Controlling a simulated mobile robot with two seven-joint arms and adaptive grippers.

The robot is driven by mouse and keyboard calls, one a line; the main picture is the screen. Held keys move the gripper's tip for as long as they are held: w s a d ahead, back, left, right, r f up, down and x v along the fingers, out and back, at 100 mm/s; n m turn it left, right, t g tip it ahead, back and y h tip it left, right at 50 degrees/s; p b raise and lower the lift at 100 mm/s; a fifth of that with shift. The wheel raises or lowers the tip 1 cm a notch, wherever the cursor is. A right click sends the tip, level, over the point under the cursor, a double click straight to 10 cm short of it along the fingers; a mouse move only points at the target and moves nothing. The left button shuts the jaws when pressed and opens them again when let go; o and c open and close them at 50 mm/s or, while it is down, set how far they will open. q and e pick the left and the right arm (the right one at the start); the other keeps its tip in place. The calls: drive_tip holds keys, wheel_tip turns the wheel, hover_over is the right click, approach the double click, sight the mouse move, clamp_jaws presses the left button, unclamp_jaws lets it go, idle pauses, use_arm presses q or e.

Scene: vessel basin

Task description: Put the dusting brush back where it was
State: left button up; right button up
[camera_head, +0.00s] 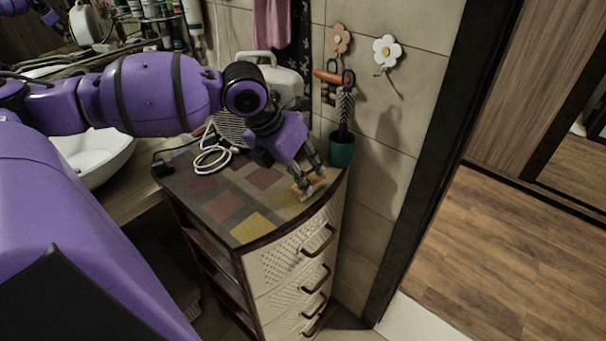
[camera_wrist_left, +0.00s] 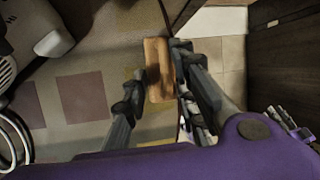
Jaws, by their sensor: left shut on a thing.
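My left gripper (camera_head: 308,184) reaches down over the front right corner of the drawer cabinet's top (camera_head: 217,208). It is shut on a brown wooden piece, which I take to be the dusting brush (camera_wrist_left: 157,72); it also shows small between the fingertips in the head view (camera_head: 318,181). In the left wrist view the brush's flat wooden back lies between the two fingers of the gripper (camera_wrist_left: 155,80). No bristles can be made out. I cannot tell whether the brush touches the cabinet top. My right gripper is not in view.
A teal cup (camera_head: 341,152) with a dark brush stands at the back right corner. Flower hooks (camera_head: 386,51) and a reddish-handled item (camera_head: 328,77) are on the tiled wall. A white cable (camera_head: 212,158) and a white appliance (camera_head: 279,77) are behind. The patterned top's middle is clear.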

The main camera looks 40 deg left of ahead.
use_arm(q)
drive_tip(key=shift+f, duration=0.35)
drive_tip(key=o, duration=1.2)
drive_tip(key=shift+c, duration=0.2)
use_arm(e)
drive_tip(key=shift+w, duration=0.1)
use_arm(q)
drive_tip(key=p+v, duration=0.4)
drive_tip(key=v, duration=0.8)
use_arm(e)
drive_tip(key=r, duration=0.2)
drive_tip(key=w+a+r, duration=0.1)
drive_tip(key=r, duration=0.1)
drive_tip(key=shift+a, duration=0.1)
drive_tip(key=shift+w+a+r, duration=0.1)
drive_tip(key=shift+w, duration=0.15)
